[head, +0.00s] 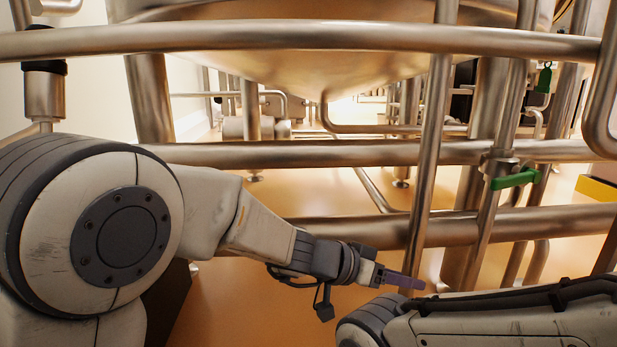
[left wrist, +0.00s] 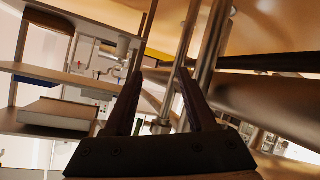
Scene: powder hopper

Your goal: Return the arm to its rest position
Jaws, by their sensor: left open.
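My left arm comes in from the left in the head view, and its gripper (head: 402,280) is low in the middle, in front of the steel pipes. The left wrist view shows its two dark fingers (left wrist: 160,100) spread apart with nothing between them. Part of my right arm shows at the lower right of the head view, close to the left gripper's tip. The right gripper is not in view.
Horizontal steel pipes (head: 330,153) and uprights stand right in front of my arms. A large steel vessel (head: 330,68) hangs behind them. A green-handled valve (head: 514,179) is on a pipe at the right. The orange floor (head: 240,305) shows below.

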